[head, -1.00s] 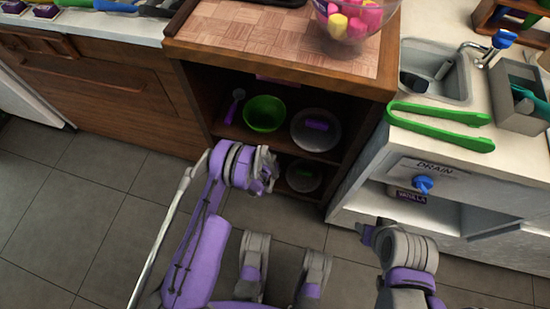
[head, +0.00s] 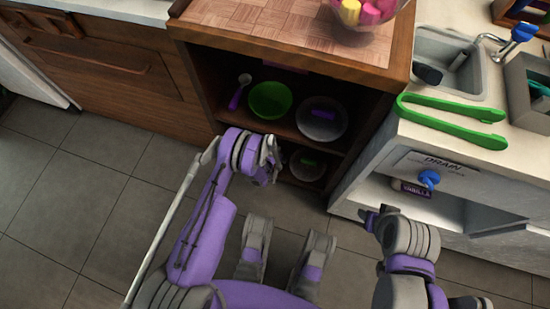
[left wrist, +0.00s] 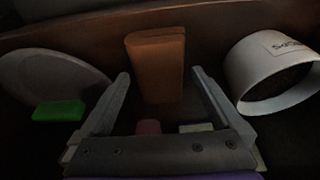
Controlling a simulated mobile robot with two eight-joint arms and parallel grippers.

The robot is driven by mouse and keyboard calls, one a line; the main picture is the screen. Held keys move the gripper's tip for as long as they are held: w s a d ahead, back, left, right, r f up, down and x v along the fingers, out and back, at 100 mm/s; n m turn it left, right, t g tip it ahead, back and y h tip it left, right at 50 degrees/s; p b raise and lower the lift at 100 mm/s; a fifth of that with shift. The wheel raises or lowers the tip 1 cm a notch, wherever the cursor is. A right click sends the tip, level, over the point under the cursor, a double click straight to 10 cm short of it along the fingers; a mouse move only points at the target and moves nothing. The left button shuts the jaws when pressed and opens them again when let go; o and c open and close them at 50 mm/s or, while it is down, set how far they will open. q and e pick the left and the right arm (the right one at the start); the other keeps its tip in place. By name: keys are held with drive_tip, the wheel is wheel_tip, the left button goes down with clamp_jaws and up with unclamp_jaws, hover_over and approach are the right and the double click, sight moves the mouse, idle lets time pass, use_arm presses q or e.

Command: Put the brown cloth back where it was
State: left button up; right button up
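The brown cloth (left wrist: 157,65) is a folded orange-brown block in the left wrist view, upright near the back wall of a dark shelf space. My left gripper (left wrist: 161,76) is open, with its fingers spread to either side of the cloth's lower part. A narrow gap shows at each side, and I cannot see them pressing on it. In the head view my left gripper (head: 272,160) is at the cabinet's lower opening, and the cloth is hidden there. My right gripper (head: 372,216) is out in front of the white counter unit; its finger opening is unclear.
In the left wrist view a grey plate (left wrist: 35,80) and a green block (left wrist: 59,111) are left of the fingers, and a white round container (left wrist: 250,75) is close on the right. A green bowl (head: 270,100) stands on the shelf above. Green tongs (head: 452,121) lie on the counter.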

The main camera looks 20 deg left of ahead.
use_arm(q)
drive_tip(key=p+v, duration=0.3)
drive_tip(key=v, duration=0.9)
drive_tip(key=shift+r, duration=0.2)
